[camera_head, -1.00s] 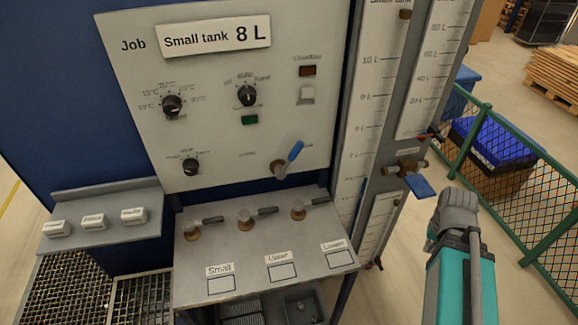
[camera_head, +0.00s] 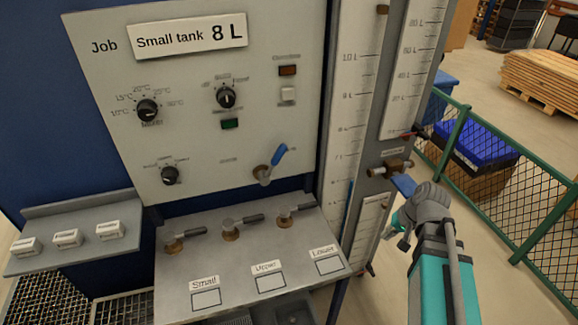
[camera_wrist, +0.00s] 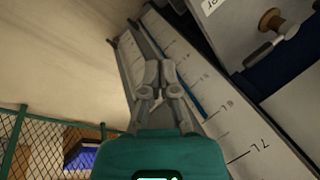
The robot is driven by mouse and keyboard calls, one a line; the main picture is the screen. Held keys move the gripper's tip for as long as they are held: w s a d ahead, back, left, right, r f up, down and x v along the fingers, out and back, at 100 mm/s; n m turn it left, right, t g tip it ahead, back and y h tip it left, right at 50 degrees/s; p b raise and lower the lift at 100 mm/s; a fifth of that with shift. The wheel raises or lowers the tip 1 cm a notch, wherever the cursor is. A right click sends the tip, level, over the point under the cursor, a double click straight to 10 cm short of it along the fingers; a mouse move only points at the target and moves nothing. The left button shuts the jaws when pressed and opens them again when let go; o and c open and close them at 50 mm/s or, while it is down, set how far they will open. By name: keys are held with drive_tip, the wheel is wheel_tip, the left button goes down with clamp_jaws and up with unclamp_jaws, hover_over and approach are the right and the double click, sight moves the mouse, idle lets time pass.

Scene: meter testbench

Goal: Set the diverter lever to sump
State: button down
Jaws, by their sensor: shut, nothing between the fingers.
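Two blue-handled levers show in the head view, and their labels are too small to read. One lever (camera_head: 271,164) is on the grey panel, its handle tilted up to the right. The other is a brass valve (camera_head: 390,168) on the gauge column, with its blue handle (camera_head: 404,185) pointing down to the right. I cannot tell by label which is the diverter. My gripper (camera_head: 392,232) is below the brass valve's handle, partly hidden by my wrist. In the wrist view my gripper (camera_wrist: 160,68) is shut and empty, in front of the graduated gauges.
A sloped shelf (camera_head: 220,290) holds three small valves marked Small, Upper and Lower. Tall gauges (camera_head: 350,110) stand right of the panel. A green mesh fence (camera_head: 500,190) stands at the right, with boxes and pallets behind. Open floor lies between column and fence.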

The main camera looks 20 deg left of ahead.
sight(273, 164)
drive_tip(key=w+a+f+y+b, duration=0.1)
drive_tip(key=w+a+y+b, duration=0.3)
drive_tip(key=a, duration=0.3)
drive_tip(key=w+a+y+b, duration=0.3)
drive_tip(key=a+y+b, duration=0.15)
drive_tip(key=a, duration=0.35)
drive_tip(key=w+a+r+m+y+b, duration=0.3)
drive_tip(key=w+a+r+y+b, duration=0.2)
drive_tip(key=y+b, duration=0.5)
drive_tip(key=shift+w+a+m+t+b, duration=0.3)
drive_tip(key=shift+w+a+b, duration=0.6)
drive_tip(key=shift+w+a, duration=0.1)
drive_tip(key=p+x, duration=0.4)
drive_tip(key=x, duration=0.6)
drive_tip(key=shift+r+p, duration=0.25)
drive_tip(key=shift+p, duration=0.05)
drive_tip(key=shift+s+a+r+p, duration=0.4)
drive_tip(key=shift+s+a, duration=0.15)
drive_tip(key=shift+s, duration=0.15)
drive_tip(key=shift+s+a+r+p, duration=0.4)
drive_tip(key=shift+s+a, duration=0.1)
drive_tip(key=shift+s, duration=0.15)
drive_tip(key=shift+s+a, duration=0.1)
